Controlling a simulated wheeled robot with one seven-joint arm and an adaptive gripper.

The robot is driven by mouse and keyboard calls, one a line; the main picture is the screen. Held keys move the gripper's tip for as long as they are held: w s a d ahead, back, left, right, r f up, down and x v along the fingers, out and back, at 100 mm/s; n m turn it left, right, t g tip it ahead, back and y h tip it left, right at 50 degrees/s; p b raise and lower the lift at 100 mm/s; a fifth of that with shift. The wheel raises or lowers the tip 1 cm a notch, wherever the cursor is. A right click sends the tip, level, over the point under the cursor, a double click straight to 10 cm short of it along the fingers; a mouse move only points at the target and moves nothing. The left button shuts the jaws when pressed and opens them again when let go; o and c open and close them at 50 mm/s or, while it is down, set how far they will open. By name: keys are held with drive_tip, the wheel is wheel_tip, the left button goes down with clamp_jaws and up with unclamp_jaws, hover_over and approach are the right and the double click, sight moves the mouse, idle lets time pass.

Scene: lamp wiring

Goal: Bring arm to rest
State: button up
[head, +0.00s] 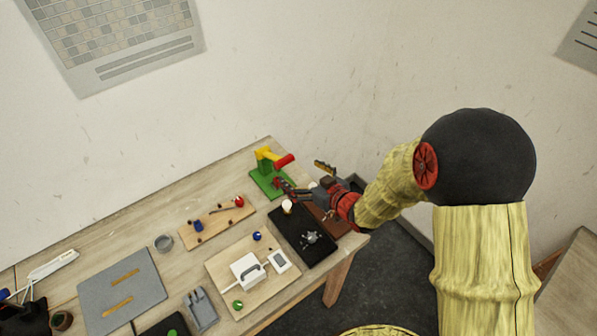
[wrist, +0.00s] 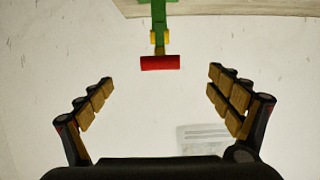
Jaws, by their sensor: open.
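My gripper (head: 298,174) is open over the right end of the workbench (head: 220,165), beside a stand with a green base (head: 262,184), a yellow post and a red cylinder (head: 284,160). In the wrist view, the two fingers of my gripper (wrist: 161,78) are spread wide with nothing between them. The red cylinder (wrist: 160,63) shows ahead of the gap, apart from the fingers. My arm (head: 390,190) reaches in from the right.
A black tray (head: 318,257) with small metal parts and a pale round bulb (head: 287,206) lie below my gripper. A wooden board (head: 216,280) carries a white box (head: 248,270). A grey mat (head: 135,265) lies left. White walls stand behind; a second table (head: 570,290) is right.

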drive_tip(key=shift+f, duration=0.1)
idle(0.3)
drive_tip(key=s+d+f+m+g+h, duration=0.1)
drive_tip(key=s+d+f+g+h, duration=0.3)
drive_tip(key=d+f, duration=0.4)
drive_tip(key=s+d+m+g+h+b, duration=0.1)
drive_tip(key=s+d+m+g+h, duration=0.2)
drive_tip(key=s+d, duration=0.35)
drive_tip(key=s+r+m+h+b, duration=0.1)
drive_tip(key=s+r+b, duration=0.7)
drive_tip(key=s+r, duration=1)
drive_tip(key=shift+s+d+r+m+t, duration=0.4)
drive_tip(key=shift+s+m, duration=0.4)
drive_tip(key=shift+m, duration=0.1)
